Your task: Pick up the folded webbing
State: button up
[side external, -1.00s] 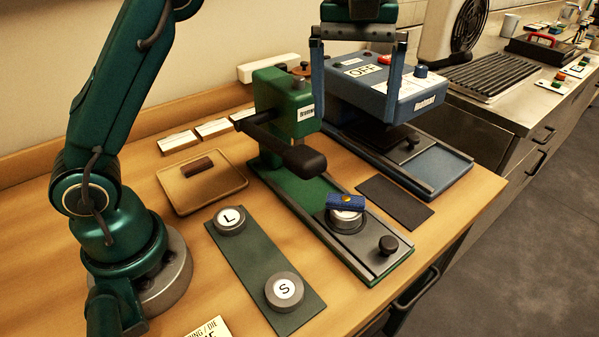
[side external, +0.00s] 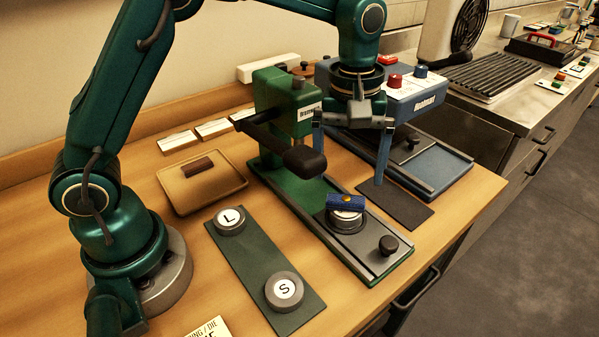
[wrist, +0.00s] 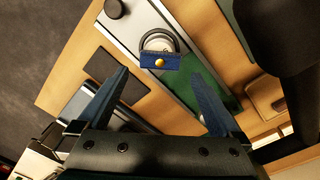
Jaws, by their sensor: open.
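The folded webbing (side external: 346,202) is a small blue piece with a brass-coloured stud. It lies on the round die of the green press's base, and its front edge sits over the pale disc. In the wrist view the webbing (wrist: 160,61) shows ahead of my gripper, between the lines of the two fingers. My gripper (side external: 349,165) is open and empty, with its blue fingers pointing down. It hangs above the webbing and apart from it. In the wrist view my gripper's fingers (wrist: 162,90) are spread wide.
The green press (side external: 287,112) with its dark handle stands just left of my gripper. A black knob (side external: 388,245) sits at the base's front end. A blue machine (side external: 415,92) stands behind. A brown tray (side external: 204,199) and a green mat (side external: 257,262) with dies are to the left.

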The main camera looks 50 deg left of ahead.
aim_at(346, 198)
jog(key=shift+w+f, duration=0.1)
jog(key=shift+f, duration=2.7)
jog(key=c, duration=1.3)
